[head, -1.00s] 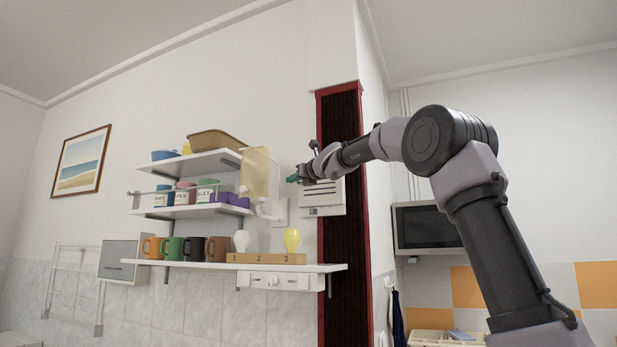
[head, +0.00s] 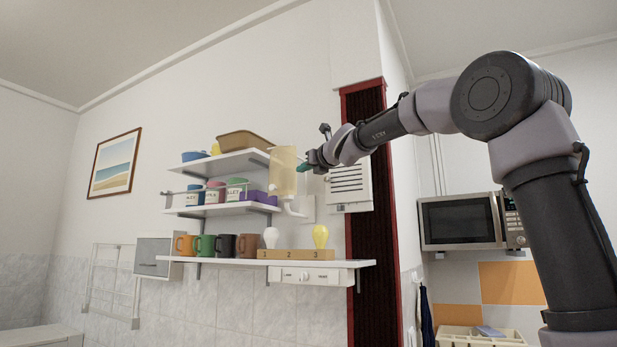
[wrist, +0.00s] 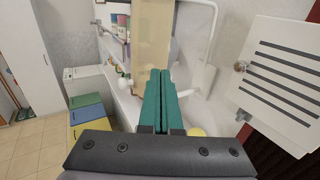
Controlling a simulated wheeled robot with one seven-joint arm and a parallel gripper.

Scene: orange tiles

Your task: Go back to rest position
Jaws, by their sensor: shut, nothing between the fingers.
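My gripper (head: 303,169) is raised in front of the wall, just right of the beige lamp shade, in the head view. In the wrist view its green fingers (wrist: 160,82) are pressed together with nothing between them. The beige shade (head: 283,172) of the wall lamp stands behind and beside the fingertips; it also shows in the wrist view (wrist: 152,40). I cannot tell the exact gap between fingers and shade. My arm reaches in from the right, bent at the elbow.
A white vent box (head: 349,188) is close right of my gripper. Below is a shelf (head: 220,261) with several mugs and a wooden block (head: 296,254) holding a white bulb (head: 271,237) and a yellow bulb (head: 320,236). A microwave (head: 462,221) stands at right.

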